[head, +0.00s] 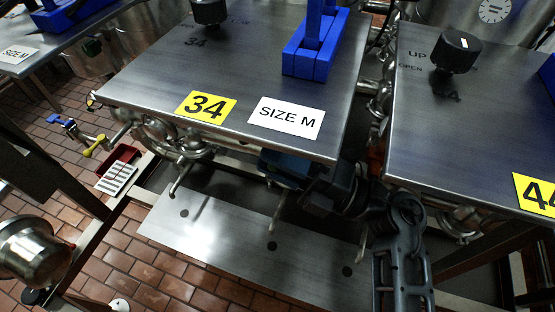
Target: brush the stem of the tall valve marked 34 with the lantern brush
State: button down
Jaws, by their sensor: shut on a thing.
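The steel top with the yellow 34 label (206,107) stands at upper middle. A white SIZE M label (286,117) is beside it. A black knob (210,11) and a blue block assembly (310,50) are on this top. My arm comes up from the lower right, and my gripper (312,196) is at the front edge, low under the top. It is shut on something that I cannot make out. A dull blue part (284,168) shows next to it, and I cannot tell what it is. The valve stem and the lantern brush cannot be made out.
The neighbouring top marked 44 (540,194) with a black knob (456,51) is close on the right. Shiny pipework (170,135) hangs under the 34 top. A steel shelf (215,230) lies below. A steel pot (35,245) stands at left; tiled floor shows there.

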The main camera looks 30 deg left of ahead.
jog(key=shift+s+a, duration=0.15)
jog(key=shift+a, duration=0.25)
dwell(0.8)
jog(key=shift+s, duration=0.1)
jog(key=shift+s+d+r+p, duration=0.2)
jog(key=shift+s+p, duration=0.4)
jog(key=shift+s, duration=0.05)
jog(key=shift+w, duration=0.1)
jog(key=shift+w+a+r, duration=0.2)
jog(key=shift+w, duration=0.45)
jog(key=shift+s+d+f, duration=0.2)
jog(key=shift+s, duration=0.55)
jog(key=shift+w+f, duration=0.1)
